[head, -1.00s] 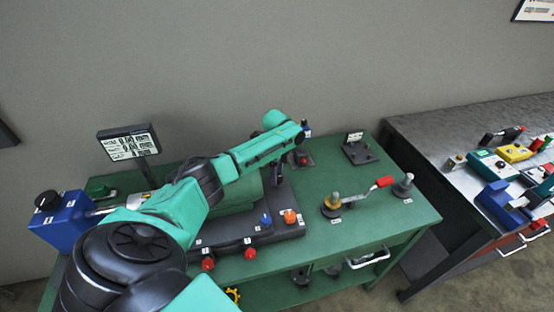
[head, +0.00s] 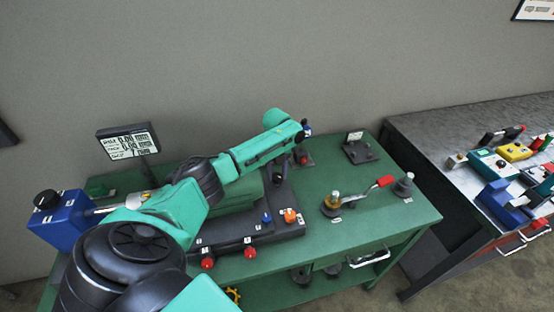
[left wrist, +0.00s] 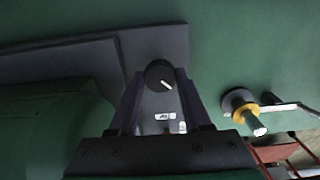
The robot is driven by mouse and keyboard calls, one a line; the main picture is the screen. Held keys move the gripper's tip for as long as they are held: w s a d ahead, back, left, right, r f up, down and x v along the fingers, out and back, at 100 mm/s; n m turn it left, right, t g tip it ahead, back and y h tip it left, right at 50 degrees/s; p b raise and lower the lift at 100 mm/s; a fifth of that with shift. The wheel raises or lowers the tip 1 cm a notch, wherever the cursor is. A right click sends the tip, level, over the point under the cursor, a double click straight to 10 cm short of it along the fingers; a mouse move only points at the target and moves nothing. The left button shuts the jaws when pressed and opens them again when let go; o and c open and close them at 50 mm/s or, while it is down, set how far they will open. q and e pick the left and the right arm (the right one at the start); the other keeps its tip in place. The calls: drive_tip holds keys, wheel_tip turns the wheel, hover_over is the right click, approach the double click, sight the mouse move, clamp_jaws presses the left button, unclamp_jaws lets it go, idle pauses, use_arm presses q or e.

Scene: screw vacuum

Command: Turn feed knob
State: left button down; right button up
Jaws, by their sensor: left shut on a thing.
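In the left wrist view, a dark round knob (left wrist: 159,75) with a white pointer line stands on the dark base plate. A small white label (left wrist: 165,116) lies beside it. My left gripper (left wrist: 160,82) has its two fingers on either side of the knob and is shut on it. In the head view my left gripper (head: 279,172) points down at the back right of the machine's dark base (head: 290,218). The knob is hidden there by my arm and gripper. My right gripper is in neither view.
A display (head: 128,145) with large readings stands at the back left. A blue block (head: 58,220) is at the left. Red knobs (head: 208,263) line the front edge. A crank with a red handle (head: 384,182) is to the right, near a grey-topped second table (head: 430,135).

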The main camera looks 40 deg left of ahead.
sight(277, 176)
use_arm(q)
drive_tip(key=shift+w+r+m, duration=0.1)
drive_tip(key=shift+m, duration=0.5)
drive_tip(key=shift+c, duration=1.8)
unclamp_jaws()
drive_tip(key=shift+r, duration=0.1)
wheel_tip(277, 176, up, 14)
drive_tip(key=b, duration=0.2)
drive_tip(key=shift+r+b, duration=0.2)
drive_tip(key=shift+b, duration=0.1)
